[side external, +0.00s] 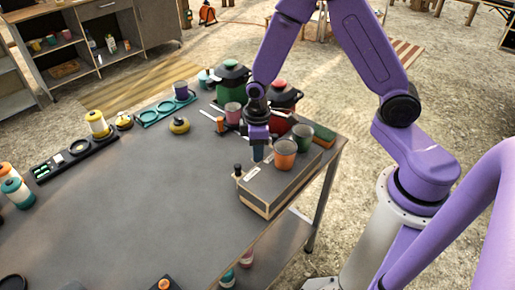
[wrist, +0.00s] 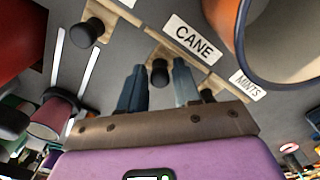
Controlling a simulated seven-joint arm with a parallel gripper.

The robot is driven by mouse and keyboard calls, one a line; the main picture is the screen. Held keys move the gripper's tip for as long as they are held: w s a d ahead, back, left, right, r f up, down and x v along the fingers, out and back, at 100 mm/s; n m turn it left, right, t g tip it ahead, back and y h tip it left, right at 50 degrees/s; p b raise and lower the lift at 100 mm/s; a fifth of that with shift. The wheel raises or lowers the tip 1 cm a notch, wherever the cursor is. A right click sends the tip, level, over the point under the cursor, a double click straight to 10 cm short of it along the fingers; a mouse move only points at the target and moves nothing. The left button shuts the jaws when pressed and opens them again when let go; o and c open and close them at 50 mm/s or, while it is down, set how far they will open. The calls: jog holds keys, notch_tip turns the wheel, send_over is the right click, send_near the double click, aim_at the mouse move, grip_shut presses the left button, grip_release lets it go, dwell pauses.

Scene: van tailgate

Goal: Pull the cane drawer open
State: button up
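The drawer box (side external: 268,190), grey on top with wooden sides, sits near the table's right corner. In the wrist view the CANE label (wrist: 193,40) is on its grey top, behind a wooden front edge. A black knob (wrist: 159,73) sticks out below that label. My gripper (wrist: 160,78) has one finger on each side of this knob, with narrow gaps showing. In the side view my gripper (side external: 258,153) points down at the box's far side, where the knob is hidden. The cane drawer front looks flush with its neighbours.
A second black knob (wrist: 87,33) stands left of the fingers; the MINTS label (wrist: 248,85) is at right. An orange cup (side external: 284,154) and a grey-green cup (side external: 302,138) stand on the box. Pots (side external: 233,78) and a mauve cup (side external: 233,115) crowd behind my gripper.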

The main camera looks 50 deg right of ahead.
grip_shut()
jog(key=shift+w, duration=3.35)
grip_release()
notch_tip(320, 180, up, 17)
jog(key=shift+r, duration=0.2)
